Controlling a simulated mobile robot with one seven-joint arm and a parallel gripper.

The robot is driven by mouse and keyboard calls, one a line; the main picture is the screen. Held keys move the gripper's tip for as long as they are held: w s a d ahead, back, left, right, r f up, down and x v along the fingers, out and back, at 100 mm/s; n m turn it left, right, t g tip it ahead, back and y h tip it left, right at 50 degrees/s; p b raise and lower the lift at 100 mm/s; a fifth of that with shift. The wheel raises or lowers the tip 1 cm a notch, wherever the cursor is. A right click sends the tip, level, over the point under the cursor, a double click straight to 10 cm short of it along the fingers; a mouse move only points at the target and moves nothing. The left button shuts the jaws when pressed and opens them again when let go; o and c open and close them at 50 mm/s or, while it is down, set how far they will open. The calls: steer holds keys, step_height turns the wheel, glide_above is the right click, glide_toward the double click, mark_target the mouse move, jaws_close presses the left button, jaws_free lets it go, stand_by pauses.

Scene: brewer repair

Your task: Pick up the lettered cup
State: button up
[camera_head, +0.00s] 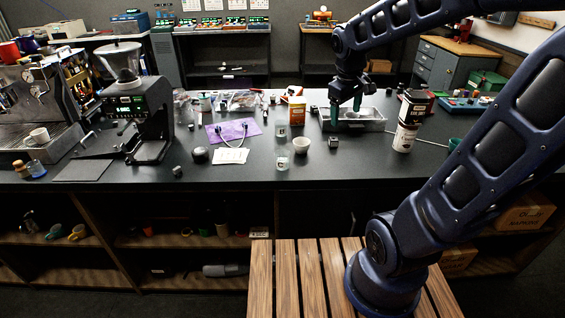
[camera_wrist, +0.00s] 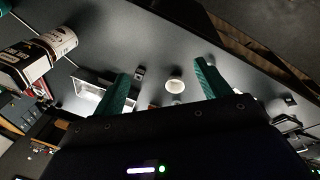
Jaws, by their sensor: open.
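A small white cup (camera_head: 302,144) stands upright on the dark counter, right of a clear glass (camera_head: 282,158). It also shows in the wrist view (camera_wrist: 175,86), framed between my fingers but beyond them. No lettering on it can be made out. Another white cup (camera_head: 39,135) sits on the espresso machine at the left, and a green cup (camera_head: 454,144) is partly hidden behind my arm; I cannot tell which cup is lettered. My gripper (camera_head: 345,108), with green fingers (camera_wrist: 161,70), is open and empty, above the grey tray's area and right of the small white cup.
A grey tray (camera_head: 374,126) lies below and beside my gripper. A white can with dark print (camera_head: 405,138) stands right of it. A small dark cube (camera_head: 333,142) is close right of the white cup. A purple cloth (camera_head: 226,130) and cable lie left. The front counter edge is mostly clear.

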steer(key=w+a+f+n+g+h, duration=0.1)
steer(key=w+a+f+n, duration=0.2)
steer(key=a, duration=0.2)
steer(key=w+a+f+n+h, duration=0.1)
steer(key=w+a+f+n, duration=0.25)
steer(key=a, duration=0.25)
steer(key=n+h, duration=0.1)
steer(key=n, duration=0.5)
glide_toward(284, 159)
steer(key=w+f, duration=0.1)
steer(key=w, duration=0.2)
steer(key=shift+m+g, duration=0.25)
steer(key=shift+g, duration=0.05)
steer(key=x, duration=0.4)
steer(key=shift+s+d+f, duration=0.1)
steer(key=shift+s+f, duration=0.1)
steer(key=shift+f, duration=0.2)
steer(key=shift+w+x, duration=0.2)
steer(key=shift+x, duration=1.3)
steer(key=shift+w+x, duration=0.15)
steer(key=shift+x, duration=1.4)
steer(key=c, duration=1.1)
